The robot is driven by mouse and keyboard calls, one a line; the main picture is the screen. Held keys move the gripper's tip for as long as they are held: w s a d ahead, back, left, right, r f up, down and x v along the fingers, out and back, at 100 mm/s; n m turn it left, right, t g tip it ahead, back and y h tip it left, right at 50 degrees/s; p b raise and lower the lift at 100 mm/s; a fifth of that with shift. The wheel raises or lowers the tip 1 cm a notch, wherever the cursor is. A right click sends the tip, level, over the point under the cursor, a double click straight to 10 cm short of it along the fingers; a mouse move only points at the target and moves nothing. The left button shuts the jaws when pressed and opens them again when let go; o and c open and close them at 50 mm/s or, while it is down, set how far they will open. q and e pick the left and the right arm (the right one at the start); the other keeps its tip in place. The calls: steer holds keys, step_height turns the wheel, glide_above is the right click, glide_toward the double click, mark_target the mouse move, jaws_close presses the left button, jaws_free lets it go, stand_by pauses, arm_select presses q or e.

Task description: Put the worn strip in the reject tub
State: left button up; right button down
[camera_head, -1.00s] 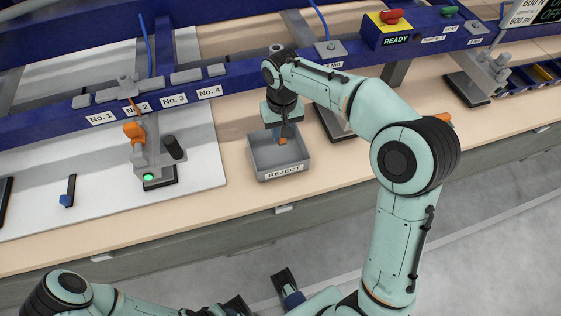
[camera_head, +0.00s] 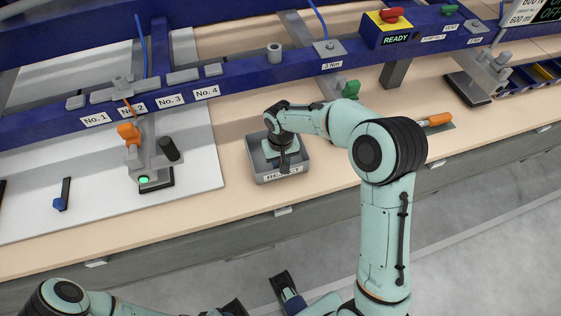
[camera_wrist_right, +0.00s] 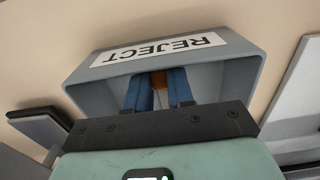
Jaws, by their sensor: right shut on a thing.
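The grey reject tub (camera_head: 301,163) stands on the bench, its label facing the front edge; it also shows in the right wrist view (camera_wrist_right: 240,68). My right gripper (camera_wrist_right: 160,92) reaches down inside the tub, blue fingers below the rim. It is shut on a small orange-brown piece, the worn strip (camera_wrist_right: 160,78), of which only a bit shows between the fingers. In the head view my right gripper (camera_head: 284,165) hides the strip. I cannot tell whether the strip touches the tub floor. My left arm shows at the bottom left; its gripper state is unclear.
A grey fixture with an orange handle (camera_head: 128,132) and green light stands left of the tub on a white panel (camera_head: 85,205). The blue rail (camera_head: 235,85) with number labels runs behind. An orange-handled tool (camera_head: 436,120) lies to the right. Bench in front of the tub is clear.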

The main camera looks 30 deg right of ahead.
steer(key=shift+f, duration=0.15)
steer(key=c, duration=1)
jaws_free()
steer(key=shift+r, duration=0.45)
step_height(320, 180, up, 12)
steer(key=shift+f+p, duration=0.2)
steer(key=shift+p, duration=0.65)
